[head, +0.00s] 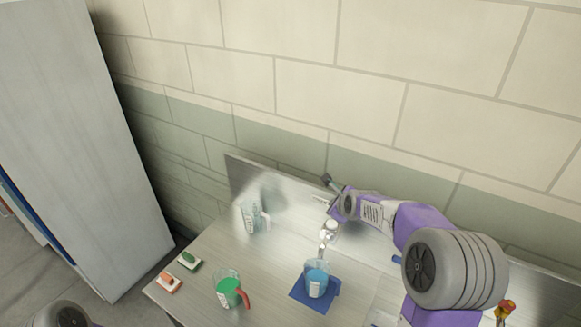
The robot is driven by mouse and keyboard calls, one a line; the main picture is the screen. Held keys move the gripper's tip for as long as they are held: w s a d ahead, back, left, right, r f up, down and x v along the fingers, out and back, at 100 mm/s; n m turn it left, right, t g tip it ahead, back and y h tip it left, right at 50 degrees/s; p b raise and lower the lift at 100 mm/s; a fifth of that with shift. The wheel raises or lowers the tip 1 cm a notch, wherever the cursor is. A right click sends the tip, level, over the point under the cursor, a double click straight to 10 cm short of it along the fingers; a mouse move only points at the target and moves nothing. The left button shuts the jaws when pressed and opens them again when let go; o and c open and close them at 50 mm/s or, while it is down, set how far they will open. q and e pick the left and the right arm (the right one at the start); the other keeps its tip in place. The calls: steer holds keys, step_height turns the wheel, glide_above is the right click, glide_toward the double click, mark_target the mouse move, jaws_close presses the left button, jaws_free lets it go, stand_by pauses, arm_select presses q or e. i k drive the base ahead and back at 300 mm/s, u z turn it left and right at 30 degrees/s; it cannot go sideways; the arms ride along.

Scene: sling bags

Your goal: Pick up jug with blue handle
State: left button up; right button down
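A clear jug with blue contents (316,281) stands upright on a blue mat on the table. Its handle is not clearly visible. A second jug with green contents and a red handle (229,291) stands to its left, near the front edge. A third, clear jug with a pale handle (252,218) stands at the back left. My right gripper (324,190) is above the back of the table, apart from all the jugs. Its fingers look spread and empty. Only a piece of my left arm shows at the bottom left; its gripper is out of view.
A green-topped block (189,260) and an orange-topped block (169,283) lie at the table's left edge. A small metallic item (330,230) stands behind the blue-filled jug. A low metal backboard (243,180) and block wall close off the back. A tall grey cabinet (75,140) stands left.

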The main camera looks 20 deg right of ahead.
mark_target(317, 271)
steer(key=k, duration=1)
